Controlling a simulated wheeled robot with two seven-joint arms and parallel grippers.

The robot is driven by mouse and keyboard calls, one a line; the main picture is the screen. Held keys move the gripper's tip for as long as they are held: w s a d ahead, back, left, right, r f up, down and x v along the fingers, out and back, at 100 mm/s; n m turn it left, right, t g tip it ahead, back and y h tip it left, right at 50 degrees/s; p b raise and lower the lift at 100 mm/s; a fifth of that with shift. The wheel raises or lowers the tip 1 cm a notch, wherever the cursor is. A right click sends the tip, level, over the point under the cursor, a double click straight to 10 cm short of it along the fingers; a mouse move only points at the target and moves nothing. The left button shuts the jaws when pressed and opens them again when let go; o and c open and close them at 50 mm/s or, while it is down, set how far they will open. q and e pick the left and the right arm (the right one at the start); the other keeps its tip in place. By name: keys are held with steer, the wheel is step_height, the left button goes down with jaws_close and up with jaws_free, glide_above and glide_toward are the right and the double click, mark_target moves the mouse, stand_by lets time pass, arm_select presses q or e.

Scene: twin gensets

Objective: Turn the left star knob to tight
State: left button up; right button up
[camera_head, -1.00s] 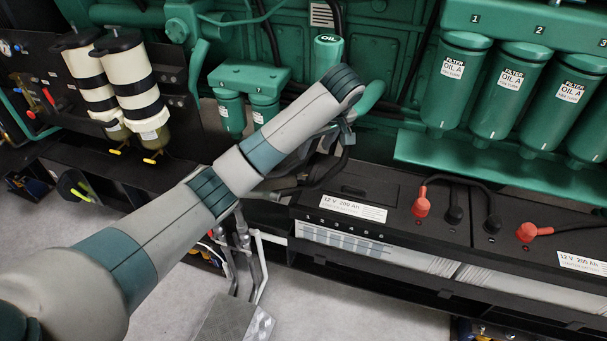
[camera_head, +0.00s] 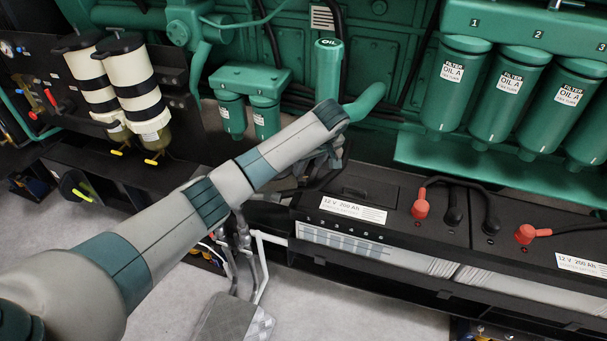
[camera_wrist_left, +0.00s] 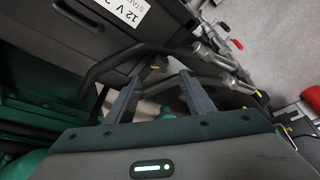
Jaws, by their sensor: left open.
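My left gripper (camera_wrist_left: 159,84) is open in the left wrist view, its two dark fingers apart. No star shape is clear between them; a small grey part and a green part show there, too dark to name. In the head view my left arm reaches across the middle, and its gripper is mostly hidden behind the wrist, beside the battery's left end. I cannot make out a star knob for certain in either view. My right gripper is not in view.
A battery box (camera_head: 375,190) is right of the wrist; its label also shows in the wrist view (camera_wrist_left: 125,15). A black hose (camera_wrist_left: 140,50) with metal fittings (camera_wrist_left: 215,62) passes near the fingers. Green oil filters (camera_head: 452,85) hang right, white-and-black canisters (camera_head: 135,75) left.

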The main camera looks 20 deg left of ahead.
mark_target(302, 178)
arm_select(q)
steer(key=x, duration=0.6)
steer(key=shift+w+a+f, duration=0.1)
steer(key=shift+w+f, duration=0.05)
steer(key=shift+f, duration=0.1)
steer(key=shift+w+a+f, duration=0.15)
steer(key=shift+a+f, duration=0.05)
steer(key=shift+f, duration=0.4)
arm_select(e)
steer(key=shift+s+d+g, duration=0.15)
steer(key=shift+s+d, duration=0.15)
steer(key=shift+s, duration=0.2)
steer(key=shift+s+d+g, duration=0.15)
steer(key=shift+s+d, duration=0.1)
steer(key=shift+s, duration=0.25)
arm_select(q)
steer(key=c, duration=1.1)
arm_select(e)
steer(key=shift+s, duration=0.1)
